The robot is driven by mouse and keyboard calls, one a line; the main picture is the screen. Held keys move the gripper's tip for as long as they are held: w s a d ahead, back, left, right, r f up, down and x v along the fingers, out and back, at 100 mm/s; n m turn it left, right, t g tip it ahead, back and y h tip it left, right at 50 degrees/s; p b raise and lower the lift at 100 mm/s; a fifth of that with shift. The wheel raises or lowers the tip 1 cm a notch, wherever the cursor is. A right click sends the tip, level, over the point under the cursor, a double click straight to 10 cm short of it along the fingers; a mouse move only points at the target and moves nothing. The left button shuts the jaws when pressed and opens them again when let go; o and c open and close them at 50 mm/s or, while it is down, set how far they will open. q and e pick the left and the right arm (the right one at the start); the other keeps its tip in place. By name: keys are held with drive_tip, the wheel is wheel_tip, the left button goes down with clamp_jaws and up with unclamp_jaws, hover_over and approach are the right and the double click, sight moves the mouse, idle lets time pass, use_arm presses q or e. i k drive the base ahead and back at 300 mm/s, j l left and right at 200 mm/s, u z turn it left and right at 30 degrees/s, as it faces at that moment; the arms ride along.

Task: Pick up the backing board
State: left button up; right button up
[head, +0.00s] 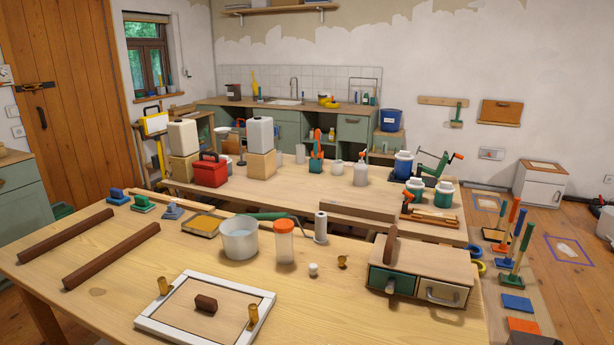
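A flat, light wooden panel (222,295) with a dark brown block (206,304) on top lies at the front of the near table; it looks like the backing board. It sits inside a white rectangular frame (262,291). Two brass-coloured upright pieces stand at the frame, one at the left side (165,286) and one at the right (253,315). The frame's front edge reaches close to the bottom of the view. Neither of my grippers shows in the head view.
Two dark wooden bars (112,255) lie left on the near table (95,292). Behind the frame stand a white bucket (240,244), an orange-lidded jar (284,246) and a small white pot (313,269). A wooden box with green drawer (392,282) stands right. Table between bars and frame is clear.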

sight(216, 313)
drive_tip(key=i+j, duration=0.1)
drive_tip(key=j, duration=0.75)
drive_tip(key=i+j+z, duration=0.1)
drive_tip(key=j, duration=0.3)
